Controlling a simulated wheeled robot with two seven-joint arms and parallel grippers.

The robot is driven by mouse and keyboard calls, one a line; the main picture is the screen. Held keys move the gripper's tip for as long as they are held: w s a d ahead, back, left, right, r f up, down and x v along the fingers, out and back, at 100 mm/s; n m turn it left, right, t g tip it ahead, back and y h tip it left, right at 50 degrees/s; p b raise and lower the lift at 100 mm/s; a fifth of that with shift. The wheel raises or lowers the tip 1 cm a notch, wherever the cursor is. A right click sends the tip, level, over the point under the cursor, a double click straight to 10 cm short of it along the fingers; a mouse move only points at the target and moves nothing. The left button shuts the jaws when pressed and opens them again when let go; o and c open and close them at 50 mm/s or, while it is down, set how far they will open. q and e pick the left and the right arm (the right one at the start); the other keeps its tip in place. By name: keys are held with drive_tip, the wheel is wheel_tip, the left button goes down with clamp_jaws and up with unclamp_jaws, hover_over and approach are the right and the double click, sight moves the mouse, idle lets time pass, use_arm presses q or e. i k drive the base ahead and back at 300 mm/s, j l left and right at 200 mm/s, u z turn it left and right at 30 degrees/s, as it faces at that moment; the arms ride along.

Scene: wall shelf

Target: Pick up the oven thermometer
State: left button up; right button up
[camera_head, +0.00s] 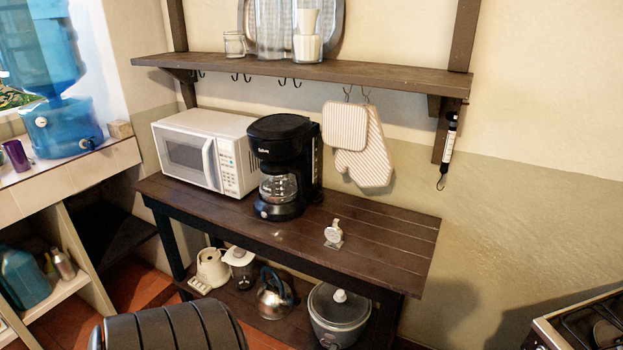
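A small pale dial on a stand, which looks like the oven thermometer (333,233), stands upright on the dark wooden table (395,235). It is on the open right part of the tabletop, near the front edge, right of the coffee maker. Nothing touches it apart from the table. Neither of my grippers is in view.
A black coffee maker (283,150) and white microwave (205,150) stand left on the table. A wall shelf (380,75) with glassware, hooks and hanging striped mitts is above. Pots and kettles fill the lower shelf. A dark slatted form (170,328) is at the bottom.

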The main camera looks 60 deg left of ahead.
sight(334, 235)
drive_tip(key=u, duration=1.65)
drive_tip(key=i+j, duration=0.25)
drive_tip(key=j, duration=0.15)
drive_tip(key=i+j, duration=0.2)
drive_tip(key=j, duration=0.15)
drive_tip(key=i+j+z, duration=0.1)
drive_tip(key=i+j, duration=0.15)
drive_tip(key=j, duration=0.15)
